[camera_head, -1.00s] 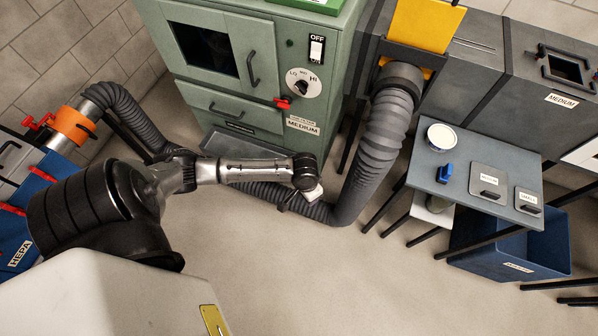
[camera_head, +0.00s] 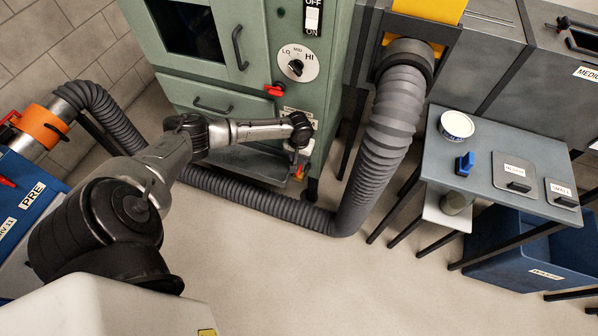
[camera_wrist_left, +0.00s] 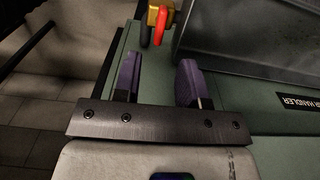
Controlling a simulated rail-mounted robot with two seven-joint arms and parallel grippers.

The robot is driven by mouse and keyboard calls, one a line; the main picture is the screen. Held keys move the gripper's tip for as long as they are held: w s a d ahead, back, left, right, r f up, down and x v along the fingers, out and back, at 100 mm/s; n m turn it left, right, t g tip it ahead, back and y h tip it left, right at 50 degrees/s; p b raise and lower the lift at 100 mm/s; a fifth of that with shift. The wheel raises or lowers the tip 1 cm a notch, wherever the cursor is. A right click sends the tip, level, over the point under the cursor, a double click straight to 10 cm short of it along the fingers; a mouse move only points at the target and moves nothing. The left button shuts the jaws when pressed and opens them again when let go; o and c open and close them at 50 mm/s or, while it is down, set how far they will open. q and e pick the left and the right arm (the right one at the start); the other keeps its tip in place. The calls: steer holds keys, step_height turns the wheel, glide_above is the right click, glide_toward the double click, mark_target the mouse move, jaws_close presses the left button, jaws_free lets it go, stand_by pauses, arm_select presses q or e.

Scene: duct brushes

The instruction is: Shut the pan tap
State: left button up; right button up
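The pan tap, a small brass body with a red handle (camera_wrist_left: 159,28), shows at the top of the left wrist view, beyond the fingertips. In the head view a small red part low at the green cabinet's front corner (camera_head: 300,173), just under the gripper, appears to be this tap. My left gripper (camera_head: 299,158) is beside that corner. In the left wrist view its two purple fingers (camera_wrist_left: 158,78) are apart with nothing between them, and the tap lies ahead of the gap, apart from them. My right gripper is not in view.
The green cabinet (camera_head: 245,75) has a red lever (camera_head: 275,90) and a dial (camera_head: 297,63) above the gripper. A ribbed grey hose (camera_head: 385,130) runs down close to the right. A grey side table (camera_head: 480,170) stands further right. The floor in front is clear.

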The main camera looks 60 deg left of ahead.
arm_select(q)
step_height(320, 180, down, 8)
steer(key=b, duration=0.4)
steer(key=shift+f, duration=0.1)
steer(key=c, duration=0.3)
jaws_close()
